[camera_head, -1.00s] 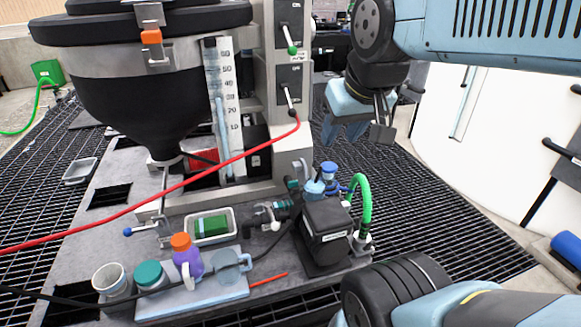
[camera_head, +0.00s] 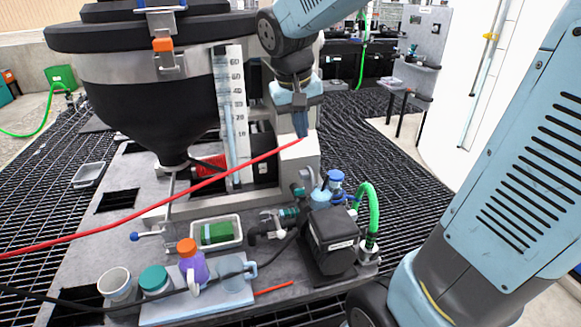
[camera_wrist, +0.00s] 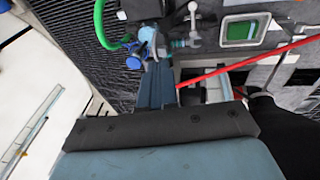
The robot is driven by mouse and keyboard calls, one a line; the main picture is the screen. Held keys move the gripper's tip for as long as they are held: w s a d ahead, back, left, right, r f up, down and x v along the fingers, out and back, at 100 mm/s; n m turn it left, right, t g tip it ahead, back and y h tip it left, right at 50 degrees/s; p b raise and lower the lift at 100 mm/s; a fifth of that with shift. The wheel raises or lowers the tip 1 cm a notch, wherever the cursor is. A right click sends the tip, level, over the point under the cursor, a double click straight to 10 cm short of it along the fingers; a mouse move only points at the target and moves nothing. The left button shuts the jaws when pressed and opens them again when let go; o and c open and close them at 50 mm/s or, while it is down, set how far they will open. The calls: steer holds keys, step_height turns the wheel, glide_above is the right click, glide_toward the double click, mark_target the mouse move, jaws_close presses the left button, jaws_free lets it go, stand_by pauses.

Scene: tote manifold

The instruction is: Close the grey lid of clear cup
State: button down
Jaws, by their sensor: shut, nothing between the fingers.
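The clear cup (camera_head: 234,277), with a pale see-through body and a handle on its right, stands on the light blue tray (camera_head: 180,312) at the bottom of the head view. Its grey lid is not clearly distinguishable. My gripper (camera_head: 301,130) is high above the bench, up and to the right of the cup, in front of the grey upright housing. Its fingers are together and empty, pointing down. In the wrist view my gripper (camera_wrist: 155,75) shows as blue fingers close together. I cannot make out the cup there.
Beside the cup stand a purple bottle (camera_head: 194,268) with an orange cap, a teal-lidded jar (camera_head: 155,283) and a whitish cup (camera_head: 116,285). A red hose (camera_head: 200,184) crosses above the bench. A black box (camera_head: 331,242) and green hose (camera_head: 372,205) stand right of the cup.

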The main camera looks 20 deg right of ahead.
steer(key=w+a+f+g+h, duration=0.2)
steer(key=w+a+f, duration=0.5)
steer(key=w, duration=0.2)
steer(key=d+f, duration=0.7)
steer(key=f, duration=0.3)
steer(key=shift+w+d, duration=0.2)
steer(key=shift+d, duration=0.2)
